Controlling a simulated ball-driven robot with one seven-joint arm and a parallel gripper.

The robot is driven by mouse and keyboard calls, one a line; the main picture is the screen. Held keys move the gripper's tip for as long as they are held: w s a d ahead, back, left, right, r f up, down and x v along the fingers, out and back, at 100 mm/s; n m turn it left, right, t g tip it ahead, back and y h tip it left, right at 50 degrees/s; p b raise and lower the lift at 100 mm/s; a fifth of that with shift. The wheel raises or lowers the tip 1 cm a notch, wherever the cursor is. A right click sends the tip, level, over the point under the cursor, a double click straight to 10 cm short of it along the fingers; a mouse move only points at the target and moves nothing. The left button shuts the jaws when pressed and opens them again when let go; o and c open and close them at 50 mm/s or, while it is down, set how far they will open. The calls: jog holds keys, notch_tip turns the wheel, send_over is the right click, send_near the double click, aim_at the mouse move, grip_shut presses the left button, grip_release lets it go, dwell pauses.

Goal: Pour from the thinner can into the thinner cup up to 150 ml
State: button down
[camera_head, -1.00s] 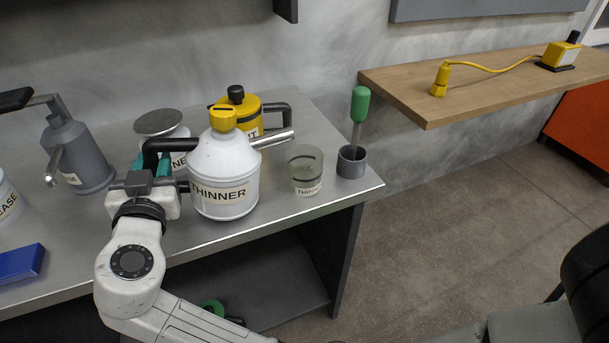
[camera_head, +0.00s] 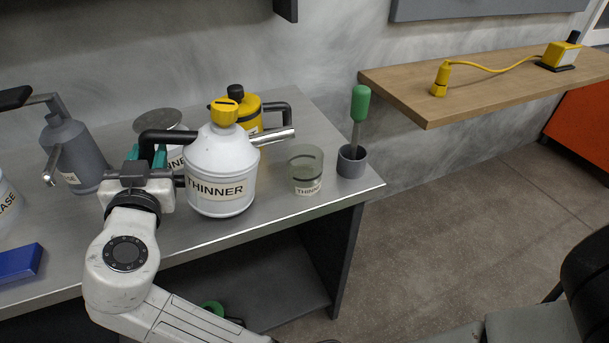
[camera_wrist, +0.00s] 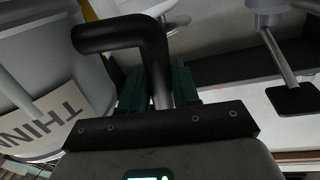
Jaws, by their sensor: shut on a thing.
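The thinner can (camera_head: 221,165) is white with a yellow cap, a black handle and a metal spout pointing right. My gripper (camera_head: 150,165) is at its left and shut on the black handle. In the wrist view the teal fingers (camera_wrist: 160,88) close around the handle, with the can's label (camera_wrist: 52,128) at the left. The can looks upright or nearly so; I cannot tell whether its base touches the bench. The thinner cup (camera_head: 305,170) is clear, labelled THINNER, and stands on the bench right of the can, below and near the spout tip. Its liquid level is unclear.
A grey holder (camera_head: 351,163) with a green-handled tool (camera_head: 359,108) stands right of the cup, near the bench's right end. A yellow can (camera_head: 247,115) stands behind the thinner can. A grey can (camera_head: 75,150) and a blue box (camera_head: 20,262) are at the left.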

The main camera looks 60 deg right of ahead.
aim_at(140, 137)
jog(key=shift+r+m, duration=0.5)
jog(key=shift+r, duration=0.7)
jog(key=shift+s+d+r+m+b, duration=0.1)
jog(key=shift+r+m+b, duration=0.5)
jog(key=shift+b, duration=0.45)
jog(key=shift+s+d+r+m+b, duration=0.1)
jog(key=shift+r+m+b, duration=0.5)
jog(key=shift+b, duration=0.45)
dwell(4.7)
